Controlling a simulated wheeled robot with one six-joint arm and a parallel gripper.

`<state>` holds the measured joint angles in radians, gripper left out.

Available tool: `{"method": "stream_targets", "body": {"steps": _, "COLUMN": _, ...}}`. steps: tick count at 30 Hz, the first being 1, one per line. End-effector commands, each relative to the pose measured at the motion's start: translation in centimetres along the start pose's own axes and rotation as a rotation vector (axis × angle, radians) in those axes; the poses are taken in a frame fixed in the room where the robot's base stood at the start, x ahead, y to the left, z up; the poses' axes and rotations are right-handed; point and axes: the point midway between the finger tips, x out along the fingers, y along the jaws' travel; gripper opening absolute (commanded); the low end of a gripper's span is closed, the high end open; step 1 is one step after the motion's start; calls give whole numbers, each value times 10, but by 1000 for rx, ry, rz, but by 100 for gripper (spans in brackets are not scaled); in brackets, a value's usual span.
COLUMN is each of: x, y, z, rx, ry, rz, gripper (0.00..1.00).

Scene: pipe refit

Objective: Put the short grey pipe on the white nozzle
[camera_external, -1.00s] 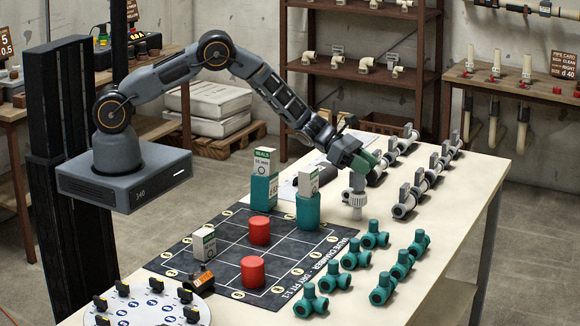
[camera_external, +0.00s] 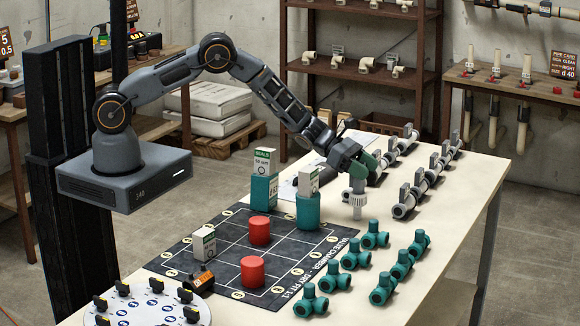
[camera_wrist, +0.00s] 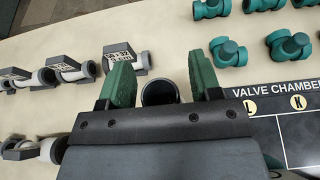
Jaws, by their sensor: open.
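The short grey pipe (camera_external: 357,183) stands upright on the ribbed white nozzle (camera_external: 357,199) at the middle of the table, with its lower end at the nozzle's top. In the wrist view I look down on the round dark mouth of the pipe (camera_wrist: 160,92). My gripper (camera_external: 362,168) is over the pipe, pointing down. In the wrist view its two green fingers stand apart with the pipe mouth between them and a gap on each side. The nozzle is hidden there. How deep the pipe sits on the nozzle cannot be told.
Several grey-and-white valve pieces (camera_external: 403,205) lie in rows behind and right of my gripper. Several teal pipe fittings (camera_external: 357,256) lie in front. A black valve-chamber mat (camera_external: 200,249) with red cylinders (camera_external: 252,270) and teal holders (camera_external: 310,212) is at left. The right table edge is clear.

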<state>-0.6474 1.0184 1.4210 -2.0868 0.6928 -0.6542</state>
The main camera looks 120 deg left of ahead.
Motion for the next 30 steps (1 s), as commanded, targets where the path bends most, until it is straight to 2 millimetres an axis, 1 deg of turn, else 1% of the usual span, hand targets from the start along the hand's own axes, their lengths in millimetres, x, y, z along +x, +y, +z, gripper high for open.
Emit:
{"method": "stream_targets", "body": {"steps": 6, "x": -2, "y": 0, "z": 5, "rx": 0, "ry": 0, "rz": 0, "gripper": 58}}
{"method": "stream_targets", "body": {"steps": 8, "x": -7, "y": 1, "z": 3, "rx": -1, "ry": 0, "rz": 1, "gripper": 58}}
{"method": "stream_targets", "body": {"steps": 11, "x": -22, "y": 1, "z": 2, "rx": -2, "ry": 0, "rz": 2, "gripper": 58}}
{"method": "stream_targets", "body": {"steps": 18, "x": -70, "y": 1, "z": 2, "rx": -1, "ry": -1, "rz": 2, "gripper": 58}}
{"method": "stream_targets", "body": {"steps": 21, "x": -87, "y": 1, "z": 2, "rx": -1, "ry": -1, "rz": 3, "gripper": 58}}
{"method": "stream_targets", "body": {"steps": 25, "x": -105, "y": 1, "z": 2, "rx": 0, "ry": -1, "rz": 2, "gripper": 58}}
{"method": "stream_targets", "body": {"steps": 30, "x": -118, "y": 0, "z": 2, "rx": 0, "ry": 0, "rz": 1, "gripper": 58}}
